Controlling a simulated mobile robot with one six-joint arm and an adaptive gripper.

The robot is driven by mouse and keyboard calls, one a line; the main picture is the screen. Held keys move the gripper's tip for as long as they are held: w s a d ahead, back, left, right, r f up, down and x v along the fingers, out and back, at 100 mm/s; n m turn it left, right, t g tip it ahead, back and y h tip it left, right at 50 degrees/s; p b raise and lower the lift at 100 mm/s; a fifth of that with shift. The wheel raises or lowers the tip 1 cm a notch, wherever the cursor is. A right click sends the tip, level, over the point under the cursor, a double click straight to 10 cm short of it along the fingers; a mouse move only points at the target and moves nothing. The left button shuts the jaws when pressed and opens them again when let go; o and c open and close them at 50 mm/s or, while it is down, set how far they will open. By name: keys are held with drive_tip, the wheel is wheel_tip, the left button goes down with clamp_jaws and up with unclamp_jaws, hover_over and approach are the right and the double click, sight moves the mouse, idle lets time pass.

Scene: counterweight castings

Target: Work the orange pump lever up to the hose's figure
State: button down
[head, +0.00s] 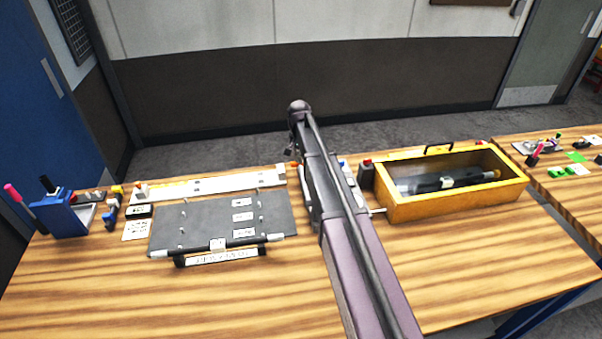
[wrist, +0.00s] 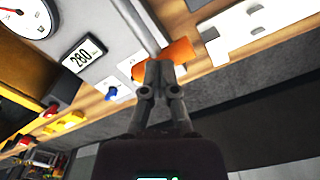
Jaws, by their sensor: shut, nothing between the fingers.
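The orange pump lever grip (wrist: 165,58) is in the wrist view, on a grey rod that runs up and left. My gripper (wrist: 158,70) is shut and empty, its fingertips at the grip's near side; I cannot tell if they touch. A small orange piece shows beside my arm in the head view (head: 294,167); my arm hides most of the pump. A white dial gauge (wrist: 22,22) has a red needle. A display (wrist: 82,57) beside it reads 280. A dark hose-like piece (head: 425,186) with a white tag lies inside the yellow case; the tag is unreadable.
The yellow case (head: 455,203) with a clear lid stands right of my arm. A blue knob (wrist: 110,93) and a red button (wrist: 62,92) are near the display. A grey board (head: 205,222) and a blue holder (head: 68,217) stand left. The table's front is clear.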

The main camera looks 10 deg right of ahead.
sight(300, 166)
drive_tip(key=shift+f+b, duration=2.25)
drive_tip(key=shift+f, duration=0.1)
drive_tip(key=shift+r, duration=0.15)
drive_tip(key=shift+r+p, duration=0.15)
drive_tip(key=shift+p, duration=0.15)
drive_tip(key=shift+r+p, duration=5.1)
drive_tip(key=s+f+n+b, duration=0.2)
drive_tip(key=s+f+b, duration=0.1)
drive_tip(key=s, duration=0.7)
drive_tip(key=s+f+n+b, duration=0.2)
drive_tip(key=s+f+b, duration=0.2)
drive_tip(key=s, duration=0.6)
drive_tip(key=s+f+n+b, duration=0.2)
drive_tip(key=s+f+b, duration=0.2)
drive_tip(key=s, duration=0.6)
drive_tip(key=shift+s+f, duration=0.15)
drive_tip(key=shift+f, duration=0.05)
